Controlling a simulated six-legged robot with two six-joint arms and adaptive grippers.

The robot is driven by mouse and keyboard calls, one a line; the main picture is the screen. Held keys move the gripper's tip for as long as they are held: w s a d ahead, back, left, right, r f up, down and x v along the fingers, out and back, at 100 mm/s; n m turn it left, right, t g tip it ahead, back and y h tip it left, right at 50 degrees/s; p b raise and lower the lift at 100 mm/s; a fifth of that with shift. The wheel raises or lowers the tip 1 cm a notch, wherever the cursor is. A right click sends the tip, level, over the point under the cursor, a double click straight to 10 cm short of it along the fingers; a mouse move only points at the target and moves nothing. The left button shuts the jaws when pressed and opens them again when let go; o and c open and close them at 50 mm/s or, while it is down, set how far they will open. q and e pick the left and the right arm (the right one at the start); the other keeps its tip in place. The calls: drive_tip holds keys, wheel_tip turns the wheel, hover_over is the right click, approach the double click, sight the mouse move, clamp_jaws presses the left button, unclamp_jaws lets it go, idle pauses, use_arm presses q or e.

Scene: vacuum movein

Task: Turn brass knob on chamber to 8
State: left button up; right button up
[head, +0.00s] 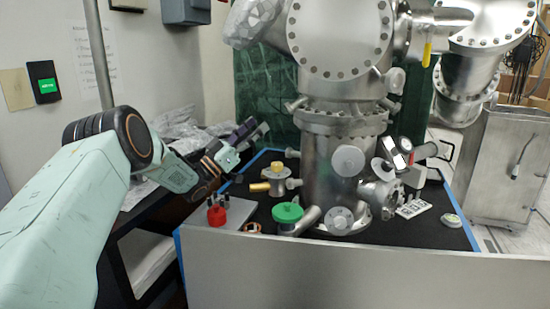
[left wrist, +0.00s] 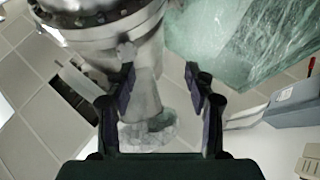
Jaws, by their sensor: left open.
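The steel vacuum chamber (head: 325,165) stands upright on the black bench top in the head view. A brass-coloured knob (head: 278,168) sits on a small fitting left of its lower part; any marks on it are too small to read. My left gripper (head: 252,134) comes in from the left, above and left of the knob and apart from it. It is open and empty. In the left wrist view the open fingers (left wrist: 160,88) frame part of a metal body (left wrist: 100,25), with the ceiling behind; the knob is not seen there. My right gripper is not in view.
A green knob (head: 287,212) and a red-based part (head: 216,215) stand near the bench's front left. Gauges (head: 398,146) and a white labelled part (head: 413,208) lie right of the chamber. A grey panel (head: 330,270) borders the front. Bare bench shows at right.

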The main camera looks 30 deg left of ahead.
use_arm(q)
drive_tip(key=d+n+t+y+p, duration=0.1)
drive_tip(key=n+t+y, duration=0.1)
drive_tip(key=n+y, duration=0.25)
drive_tip(key=n+g+y+b, duration=0.2)
drive_tip(key=n+g+y, duration=0.1)
drive_tip(key=g+y, duration=0.55)
approach(274, 167)
drive_tip(key=w+f+t+y, duration=0.1)
drive_tip(key=w+f+t, duration=0.1)
drive_tip(key=w, duration=0.2)
drive_tip(key=shift+b+x, duration=0.6)
drive_tip(key=shift+x, duration=3.15)
drive_tip(key=shift+a, duration=0.15)
drive_tip(key=shift+c, duration=0.2)
clamp_jaws()
drive_tip(key=shift+a+r+h, duration=0.1)
drive_tip(key=shift+h, duration=0.2)
